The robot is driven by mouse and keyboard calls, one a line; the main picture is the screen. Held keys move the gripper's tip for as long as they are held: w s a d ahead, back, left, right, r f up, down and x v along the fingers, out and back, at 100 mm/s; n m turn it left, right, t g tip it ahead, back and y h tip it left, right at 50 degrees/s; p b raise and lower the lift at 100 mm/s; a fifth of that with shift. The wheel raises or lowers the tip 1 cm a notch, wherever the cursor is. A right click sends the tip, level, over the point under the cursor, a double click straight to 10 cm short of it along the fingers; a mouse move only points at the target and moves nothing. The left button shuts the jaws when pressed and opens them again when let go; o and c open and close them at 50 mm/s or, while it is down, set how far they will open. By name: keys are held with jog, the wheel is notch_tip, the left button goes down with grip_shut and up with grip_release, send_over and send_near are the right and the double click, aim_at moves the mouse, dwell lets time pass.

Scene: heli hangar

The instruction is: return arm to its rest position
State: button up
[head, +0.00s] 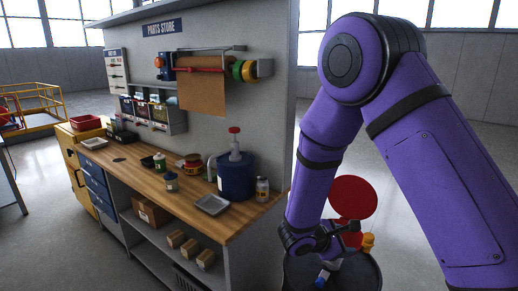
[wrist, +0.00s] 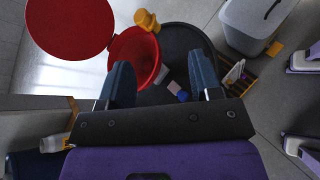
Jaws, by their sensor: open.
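My purple arm reaches from the right side of the head view, bent at the elbow, with its lower part pointing down. My gripper (head: 322,240) is at its lower end, above a dark round surface. In the wrist view my gripper (wrist: 163,82) has its two dark fingers spread wide apart, with nothing held between them. Part of the dark round surface (wrist: 185,40) and small grey and blue items (wrist: 181,96) show below and between the fingers.
A red round lid (wrist: 70,25), a red bucket (wrist: 147,52) and a yellow item (wrist: 147,20) are close to the gripper. A grey bin (wrist: 250,25) stands at upper right. The wooden workbench (head: 190,190) with a blue pump tub (head: 236,178) is left of my arm.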

jog(key=s+d+r+m+g+y, duration=0.2)
jog(key=s+d+r+m, duration=0.25)
jog(key=r, duration=0.45)
jog(key=s+d+r+m+g+y, duration=0.2)
jog(key=s+d+r+m, duration=0.3)
jog(key=r, duration=0.4)
jog(key=s+a+r+m+t+y, duration=0.1)
jog(key=s+r+m+t+y, duration=0.1)
jog(key=s+r, duration=0.4)
jog(key=s+a+r+m+t+y, duration=0.1)
jog(key=s+r+m+y, duration=0.4)
jog(key=s, duration=0.6)
jog(key=shift+a+r+m+t+y, duration=0.2)
jog(key=shift+r+m+t+y, duration=0.1)
jog(key=shift+r+m+t, duration=0.3)
jog(key=shift+s+f, duration=0.1)
dwell(1.0)
